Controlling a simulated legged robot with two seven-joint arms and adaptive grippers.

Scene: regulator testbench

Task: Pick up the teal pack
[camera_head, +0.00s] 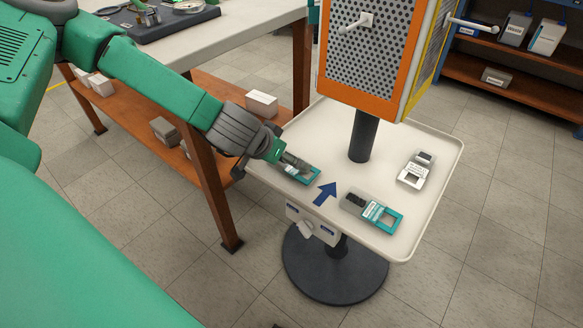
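A teal-and-grey pack (372,213) lies flat on the front part of the white tray (325,137). A second teal-edged pack (310,176) lies at the tray's left edge, partly hidden by my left gripper (283,160). My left gripper points down at this second pack and is over or touching it; I cannot tell which. Its fingers are too small and covered to show whether they are open or shut. My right gripper is not in view.
A white-and-grey device (416,170) lies on the tray's right side. A dark post (363,137) rises from the tray to an orange-framed perforated panel (368,50). A workbench (245,22) stands at left, shelves (515,75) at back right.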

